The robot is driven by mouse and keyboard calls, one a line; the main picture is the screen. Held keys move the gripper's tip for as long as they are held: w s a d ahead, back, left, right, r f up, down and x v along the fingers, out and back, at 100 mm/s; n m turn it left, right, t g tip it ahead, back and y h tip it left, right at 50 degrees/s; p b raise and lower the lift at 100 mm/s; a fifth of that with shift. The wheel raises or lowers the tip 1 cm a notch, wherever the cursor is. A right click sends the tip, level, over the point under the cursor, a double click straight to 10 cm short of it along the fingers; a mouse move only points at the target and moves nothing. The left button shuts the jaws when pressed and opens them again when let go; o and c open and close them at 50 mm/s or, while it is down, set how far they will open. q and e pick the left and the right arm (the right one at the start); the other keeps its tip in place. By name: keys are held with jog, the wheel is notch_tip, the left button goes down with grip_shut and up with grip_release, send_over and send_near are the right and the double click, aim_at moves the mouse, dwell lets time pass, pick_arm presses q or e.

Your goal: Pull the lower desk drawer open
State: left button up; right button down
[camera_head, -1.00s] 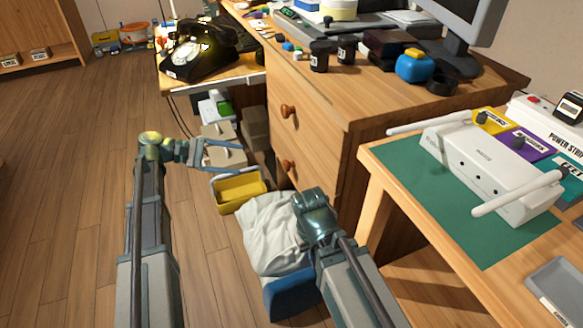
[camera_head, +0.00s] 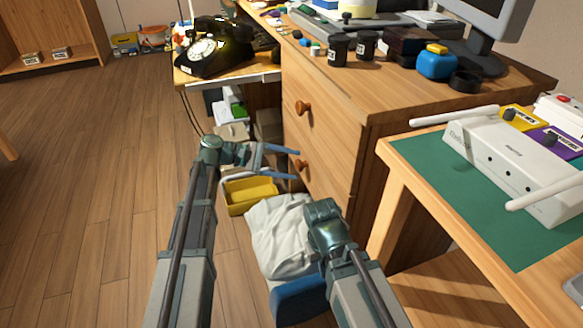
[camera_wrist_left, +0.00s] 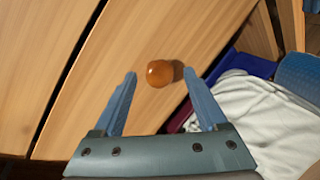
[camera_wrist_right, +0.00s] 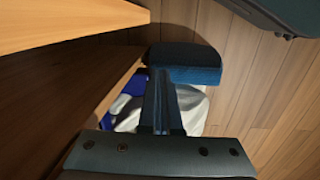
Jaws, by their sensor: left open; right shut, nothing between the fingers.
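The wooden desk (camera_head: 345,130) has two drawers with round wooden knobs. The upper knob (camera_head: 303,107) is clear of both grippers. The lower drawer's knob (camera_head: 300,164) is close to the tips of my left gripper (camera_head: 297,163). In the left wrist view the lower knob (camera_wrist_left: 160,73) appears between the open, empty fingers of the left gripper (camera_wrist_left: 159,82), slightly beyond their tips. The lower drawer's front (camera_wrist_left: 130,50) looks flush with the desk. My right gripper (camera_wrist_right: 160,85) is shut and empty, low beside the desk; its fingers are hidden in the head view.
The green-topped table (camera_head: 400,155) stands at the right. Open wooden floor (camera_head: 80,200) lies to the left.

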pick_arm(q)
jog(key=shift+d+f, duration=0.15)
jog(key=shift+d, duration=0.25)
grip_shut()
dwell(1.3)
